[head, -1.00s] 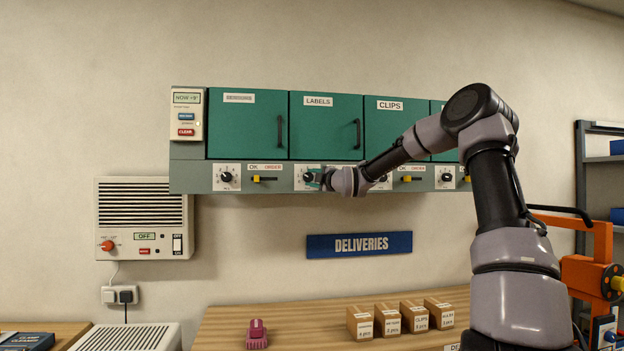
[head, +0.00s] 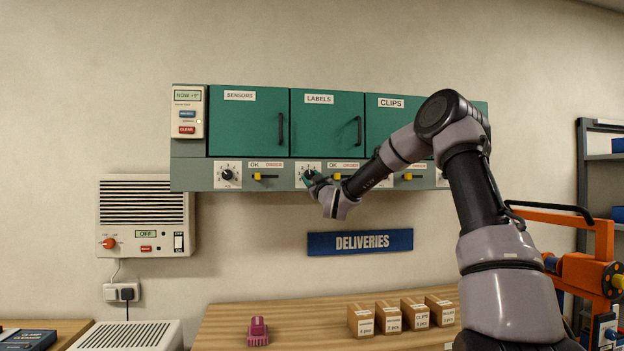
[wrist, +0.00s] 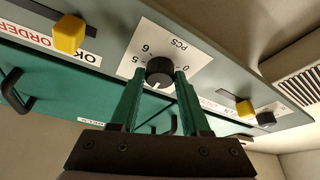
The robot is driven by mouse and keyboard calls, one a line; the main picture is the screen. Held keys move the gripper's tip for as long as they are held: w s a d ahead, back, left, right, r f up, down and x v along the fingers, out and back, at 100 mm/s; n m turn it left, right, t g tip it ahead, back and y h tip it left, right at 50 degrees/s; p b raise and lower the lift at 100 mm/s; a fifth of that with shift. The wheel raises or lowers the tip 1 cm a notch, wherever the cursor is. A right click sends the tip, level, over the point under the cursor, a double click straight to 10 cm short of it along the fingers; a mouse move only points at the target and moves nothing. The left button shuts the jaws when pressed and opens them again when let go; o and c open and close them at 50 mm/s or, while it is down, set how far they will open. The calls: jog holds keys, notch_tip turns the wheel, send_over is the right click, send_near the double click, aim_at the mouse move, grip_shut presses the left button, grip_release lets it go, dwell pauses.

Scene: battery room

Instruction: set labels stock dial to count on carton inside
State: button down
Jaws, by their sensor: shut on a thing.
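The labels stock dial (wrist: 160,72) is a black knob on a white PCS scale plate (wrist: 180,45), in the strip under the LABELS cabinet door (head: 320,122). My gripper (wrist: 158,80) is shut on this knob, one green finger on each side. In the head view, the gripper (head: 311,177) covers part of the dial. The knob's white mark shows between the fingers, but the number it points at cannot be read with certainty. Closed brown cartons (head: 361,322) stand on the table below, with print too small to read surely. The inside of the LABELS cabinet is hidden.
A yellow OK/ORDER slider (wrist: 69,34) sits beside the dial. The SENSORS door (head: 245,125) and CLIPS door (head: 390,128) are shut. A DELIVERIES sign (head: 360,242) hangs below. An orange frame (head: 585,270) stands right.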

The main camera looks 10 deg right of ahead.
jog(key=m+h, duration=0.1)
jog(key=m, duration=0.2)
jog(key=m+h, duration=0.2)
jog(key=m, duration=0.1)
jog(key=m+h, duration=0.2)
jog(key=m, duration=0.1)
jog(key=shift+a+m+t, duration=0.3)
jog(key=shift+a+t, duration=0.05)
jog(key=shift+t, duration=0.05)
jog(key=m+h, duration=0.1)
jog(key=m, duration=0.2)
jog(key=m+g+h, duration=0.1)
jog(key=m, duration=0.2)
jog(key=m+h, duration=0.2)
jog(key=m, duration=0.1)
jog(key=shift+a+r, duration=0.1)
jog(key=shift+a, duration=0.15)
jog(key=m+g, duration=0.1)
jog(key=m, duration=0.1)
jog(key=m+g+h, duration=0.1)
jog(key=m, duration=0.2)
jog(key=m+g, duration=0.1)
jog(key=m, duration=0.1)
jog(key=shift+a+r+m+h, duration=0.15)
jog(key=shift+r+m+h, duration=0.15)
jog(key=shift+h, duration=0.1)
jog(key=m+g, duration=0.2)
jog(key=m, duration=0.3)
jog(key=shift+r, duration=0.1)
jog(key=shift+m+y, duration=0.3)
